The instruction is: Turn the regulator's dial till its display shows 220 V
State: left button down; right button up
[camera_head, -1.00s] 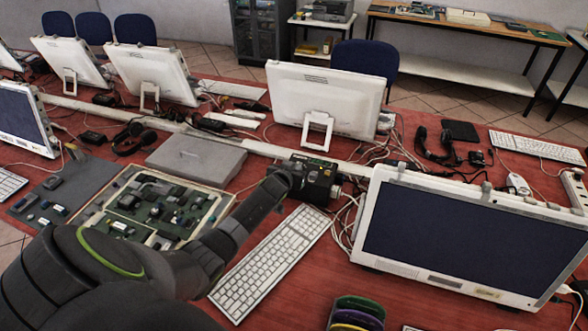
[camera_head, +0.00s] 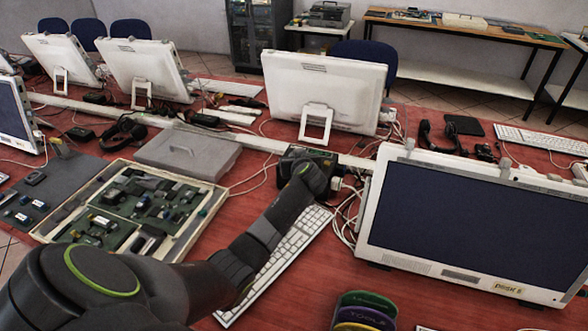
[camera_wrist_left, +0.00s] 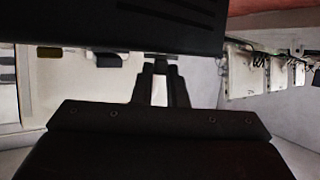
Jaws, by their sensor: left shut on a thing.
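The regulator (camera_head: 300,151) is a dark box on the red table behind the keyboard, left of the large near monitor. My left wrist covers most of its front in the head view, so its display and dial cannot be read there. In the left wrist view the regulator's black slotted body (camera_wrist_left: 150,25) fills the top. My left gripper (camera_wrist_left: 160,66) reaches up to it, with its fingers close together on the dial, which they mostly hide. My right gripper is in neither view.
A white keyboard (camera_head: 290,248) lies under my left forearm. The near monitor (camera_head: 470,225) stands close on the right, with cables (camera_head: 345,215) between it and the regulator. An open parts case (camera_head: 205,225) lies to the left, and colored discs (camera_head: 362,312) stand in front.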

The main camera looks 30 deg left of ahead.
pick_arm(q)
jog(key=shift+w+d+f+n+g+y+b, duration=0.1)
jog(key=shift+n+g+y+b, duration=0.35)
jog(key=shift+b, duration=0.2)
jog(key=shift+w+d+n+g+y+b, duration=0.1)
jog(key=shift+n+g+y+b, duration=0.25)
jog(key=shift+n+g+b, duration=0.25)
jog(key=c, duration=1.4)
grip_release()
jog(key=shift+c, duration=0.2)
jog(key=b+v, duration=0.1)
jog(key=v, duration=1.6)
jog(key=shift+s, duration=0.2)
jog(key=shift+d, duration=0.15)
